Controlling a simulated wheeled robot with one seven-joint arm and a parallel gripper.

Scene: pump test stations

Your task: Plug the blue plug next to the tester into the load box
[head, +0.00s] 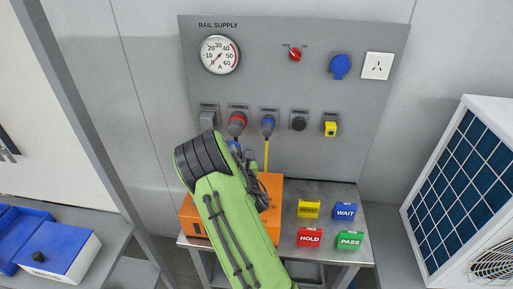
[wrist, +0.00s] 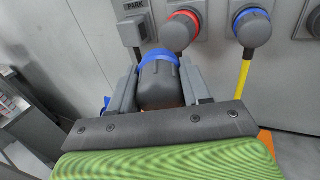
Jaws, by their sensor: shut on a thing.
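My gripper (wrist: 159,82) is shut on a blue plug (wrist: 157,58) with a blue collar and a dark grey body, held between the two fingers in the wrist view. The collar points toward the grey wall panel (head: 330,160), below its row of sockets. In the head view my green arm largely hides the gripper and the plug. An orange box (head: 270,190) stands on the steel bench, partly behind my arm. I cannot tell from its visible part whether it is the load box or the tester.
On the panel are a grey PARK socket (wrist: 132,30), a red plug (wrist: 181,28) and another blue plug (wrist: 252,27) with a yellow cable. Coloured blocks, including WAIT (head: 344,211) and HOLD (head: 309,237), sit on the bench's right. A white unit (head: 440,150) stands far right.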

